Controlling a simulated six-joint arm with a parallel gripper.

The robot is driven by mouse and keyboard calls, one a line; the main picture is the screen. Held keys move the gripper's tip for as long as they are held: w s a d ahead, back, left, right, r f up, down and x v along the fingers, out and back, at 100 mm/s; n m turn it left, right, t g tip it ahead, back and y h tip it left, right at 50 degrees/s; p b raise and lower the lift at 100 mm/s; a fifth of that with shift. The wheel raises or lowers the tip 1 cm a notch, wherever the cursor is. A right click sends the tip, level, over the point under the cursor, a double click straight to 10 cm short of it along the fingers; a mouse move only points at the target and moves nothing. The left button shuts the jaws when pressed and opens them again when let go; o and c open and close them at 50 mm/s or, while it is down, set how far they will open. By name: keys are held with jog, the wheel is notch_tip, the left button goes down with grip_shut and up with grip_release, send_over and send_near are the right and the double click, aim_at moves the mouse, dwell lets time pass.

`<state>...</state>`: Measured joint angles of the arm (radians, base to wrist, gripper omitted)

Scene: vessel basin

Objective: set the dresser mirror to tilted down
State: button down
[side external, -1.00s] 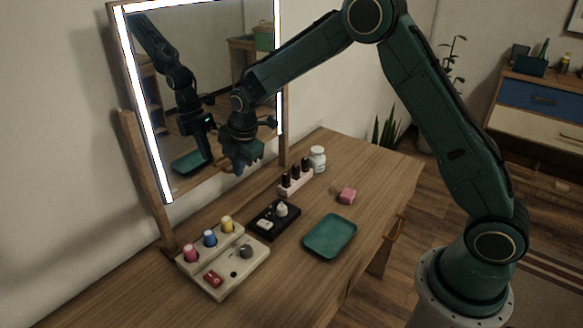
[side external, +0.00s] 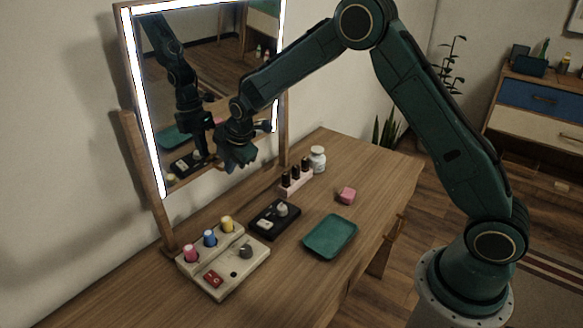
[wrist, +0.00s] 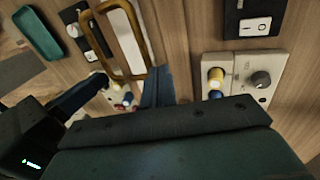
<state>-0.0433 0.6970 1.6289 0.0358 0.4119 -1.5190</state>
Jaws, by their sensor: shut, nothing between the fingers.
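The dresser mirror (side external: 215,50) stands at the back of the wooden dresser, between two wooden posts, with lit strips along its frame. Its lower edge sits back towards the wall and its glass faces downward, reflecting the dresser top and floor. My gripper (side external: 240,165) is shut and empty at the mirror's lower edge, right of its middle. I cannot tell whether it touches the frame.
Below stand a cream panel (side external: 220,285) with coloured knobs, a black switch panel (side external: 262,228), a pink bottle rack (side external: 296,185), a white jar (side external: 318,158), a pink block (side external: 347,195) and a green tray (side external: 330,237). The dresser's right front is clear.

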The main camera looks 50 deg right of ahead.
jog(key=shift+w+f+t, duration=0.15)
jog(key=shift+w+t, duration=0.25)
jog(key=shift+w, duration=0.25)
jog(key=shift+s, duration=0.1)
jog(key=s+r, duration=0.8)
jog(key=r, duration=0.1)
jog(key=shift+a+r, duration=0.15)
dwell(0.4)
jog(key=shift+s, duration=0.1)
